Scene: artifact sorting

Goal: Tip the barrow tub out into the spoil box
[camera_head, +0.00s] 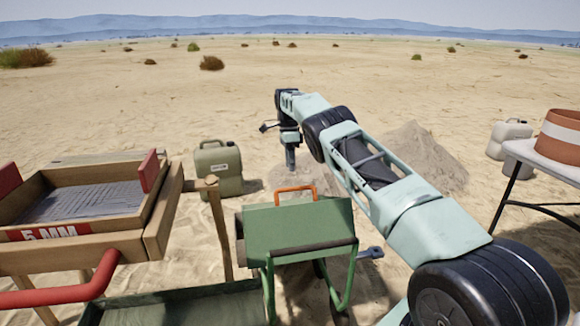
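The green barrow tub (298,228) sits in its green tube frame at the lower middle. An orange handle (295,191) stands up from its far edge. The tub's inside and any contents cannot be made out. The spoil box, a low green box (178,306), lies at the bottom left, beside the barrow; the picture's lower edge cuts it off. My gripper (290,166) points down beyond the tub, just above and behind the orange handle in the picture, apparently not touching it. Its fingers are small and dark, so their opening cannot be told.
A wooden sieve frame (150,235) marked 5 MM, with red handles, stands at the left. An olive canister (218,168) is behind it. A sand heap (425,155) lies beyond my arm.

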